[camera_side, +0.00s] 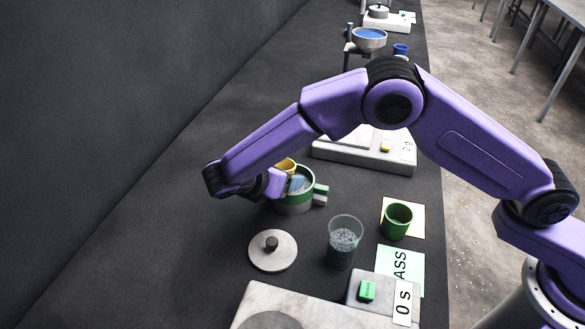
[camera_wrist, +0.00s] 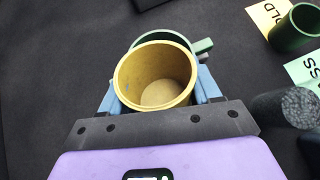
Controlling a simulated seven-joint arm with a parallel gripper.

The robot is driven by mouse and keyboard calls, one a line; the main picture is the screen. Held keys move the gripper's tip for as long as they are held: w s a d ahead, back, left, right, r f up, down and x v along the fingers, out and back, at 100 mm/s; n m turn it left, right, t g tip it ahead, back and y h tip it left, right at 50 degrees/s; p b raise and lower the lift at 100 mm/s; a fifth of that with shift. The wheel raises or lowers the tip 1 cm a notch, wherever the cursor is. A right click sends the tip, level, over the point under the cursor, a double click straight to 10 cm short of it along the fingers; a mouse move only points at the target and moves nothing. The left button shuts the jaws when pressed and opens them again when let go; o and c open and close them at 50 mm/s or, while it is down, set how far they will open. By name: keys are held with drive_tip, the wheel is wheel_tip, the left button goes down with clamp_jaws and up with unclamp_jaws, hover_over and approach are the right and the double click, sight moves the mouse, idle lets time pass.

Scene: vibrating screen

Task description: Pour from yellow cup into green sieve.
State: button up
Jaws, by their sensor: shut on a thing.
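The yellow cup (camera_wrist: 128,72) is between the blue fingers of my gripper (camera_wrist: 157,88), which is shut on it. Its mouth faces the wrist camera; the inside is plain yellow with a paler floor, and I cannot tell if that is a layer of contents. In the side view only a bit of the yellow cup (camera_side: 286,164) shows behind my gripper (camera_side: 283,183). The green sieve (camera_side: 294,205), with a side handle, stands on the dark bench, right at the cup. Its rim (camera_wrist: 204,46) shows just beyond the cup in the wrist view. The sieve's inside is mostly hidden.
A grey knobbed lid (camera_side: 272,251), a glass of dark grains (camera_side: 343,242) and a green cup (camera_side: 397,222) on a label stand near the sieve. A machine with a green button (camera_side: 367,290) is in front; a scale (camera_side: 340,153) is behind. The bench left is clear.

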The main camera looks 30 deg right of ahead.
drive_tip(key=shift+s+a+f+t+h, duration=0.1)
drive_tip(key=shift+s+a+t+h, duration=0.2)
drive_tip(key=shift+a+t+h, duration=0.4)
drive_tip(key=shift+d+r, duration=0.1)
drive_tip(key=shift+r, duration=0.1)
drive_tip(key=shift+r, duration=0.1)
drive_tip(key=shift+r+h, duration=0.6)
drive_tip(key=shift+r, duration=0.8)
